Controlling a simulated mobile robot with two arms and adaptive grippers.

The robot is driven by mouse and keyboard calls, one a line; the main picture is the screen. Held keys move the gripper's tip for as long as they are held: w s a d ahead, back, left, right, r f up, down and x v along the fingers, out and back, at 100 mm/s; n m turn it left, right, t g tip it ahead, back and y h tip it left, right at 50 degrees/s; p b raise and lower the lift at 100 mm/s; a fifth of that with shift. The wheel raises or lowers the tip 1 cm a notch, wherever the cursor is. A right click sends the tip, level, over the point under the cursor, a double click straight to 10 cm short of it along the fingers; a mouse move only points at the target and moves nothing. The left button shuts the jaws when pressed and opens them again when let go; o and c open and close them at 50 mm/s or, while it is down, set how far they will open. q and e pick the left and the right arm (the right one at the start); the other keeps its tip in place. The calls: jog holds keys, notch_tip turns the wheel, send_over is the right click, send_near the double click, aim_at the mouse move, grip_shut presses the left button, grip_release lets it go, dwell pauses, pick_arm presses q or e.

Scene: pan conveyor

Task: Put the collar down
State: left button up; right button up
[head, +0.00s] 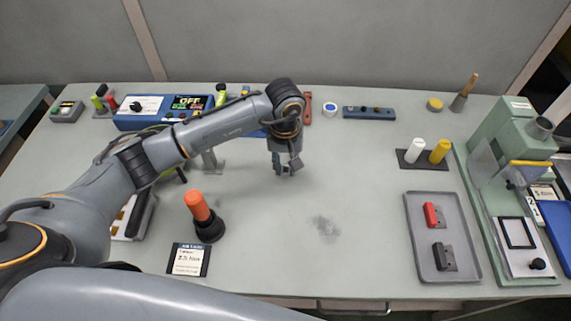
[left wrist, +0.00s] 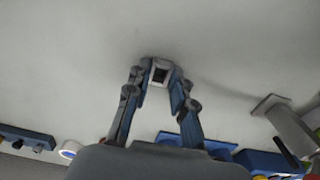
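The collar (left wrist: 160,72) is a small pale grey piece with a dark square opening, seen in the left wrist view between the fingertips of my left gripper (left wrist: 159,76). The two fingers press on it from both sides. In the head view my left gripper (head: 286,167) points down over the middle of the table (head: 345,185), its tips at or just above the surface. The collar is hard to make out there. I cannot tell whether it touches the table. My right gripper is not in view.
An orange-handled tool in a black holder (head: 209,229) stands left of the gripper. A blue unit reading OFF (head: 150,113) is behind left. A grey tray (head: 425,262) with red and dark blocks lies right, beside a green press (head: 490,150). The table's middle is clear around a dark smudge.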

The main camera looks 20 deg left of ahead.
pick_arm(q)
jog(key=o, duration=0.3)
jog(key=shift+r, duration=0.1)
